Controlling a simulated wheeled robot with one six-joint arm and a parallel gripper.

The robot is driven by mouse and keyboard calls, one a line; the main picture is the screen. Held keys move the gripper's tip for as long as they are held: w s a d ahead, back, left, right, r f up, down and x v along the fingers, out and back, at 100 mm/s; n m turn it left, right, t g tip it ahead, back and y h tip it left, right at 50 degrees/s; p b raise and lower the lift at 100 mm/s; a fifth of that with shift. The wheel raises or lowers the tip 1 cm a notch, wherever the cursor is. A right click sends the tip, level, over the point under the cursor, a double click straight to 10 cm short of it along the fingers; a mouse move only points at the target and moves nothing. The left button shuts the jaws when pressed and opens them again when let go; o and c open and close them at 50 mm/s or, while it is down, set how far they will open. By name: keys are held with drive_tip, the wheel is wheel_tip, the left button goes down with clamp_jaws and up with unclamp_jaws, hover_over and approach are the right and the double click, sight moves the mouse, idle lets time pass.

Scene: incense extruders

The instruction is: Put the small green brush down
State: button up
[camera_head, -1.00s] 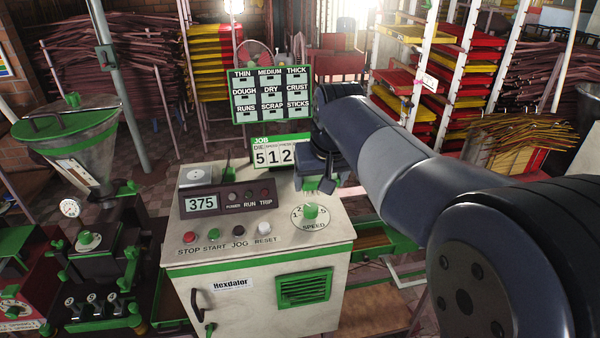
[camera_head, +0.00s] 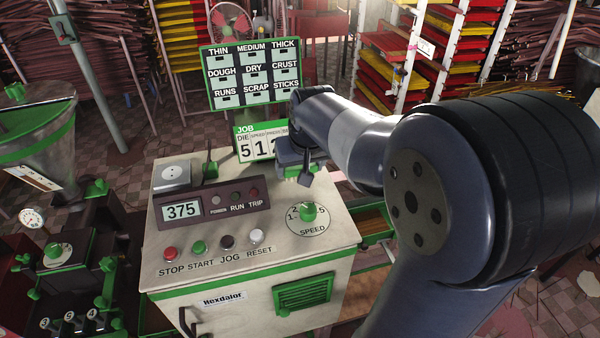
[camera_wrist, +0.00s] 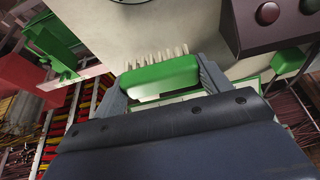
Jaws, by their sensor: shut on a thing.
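The small green brush (camera_wrist: 160,76) shows in the wrist view, with pale bristles pointing up in the picture toward the console. My gripper (camera_wrist: 160,84) is shut on it, with one grey finger at each end. In the head view my gripper (camera_head: 304,178) is above the back right part of the cream console (camera_head: 215,235), behind the green speed knob (camera_head: 308,211). Only small green parts show near the fingers there, and the bristles cannot be made out. The gap between brush and console top is hard to judge.
The job counter (camera_head: 262,146) and label board (camera_head: 252,75) stand behind. Bare top lies around the buttons.

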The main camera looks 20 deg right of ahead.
drive_tip(key=shift+f, duration=1.25)
drive_tip(key=shift+f, duration=0.15)
drive_tip(key=o, duration=0.9)
drive_tip(key=shift+o, duration=0.2)
drive_tip(key=shift+r, duration=0.2)
drive_tip(key=v, duration=1.2)
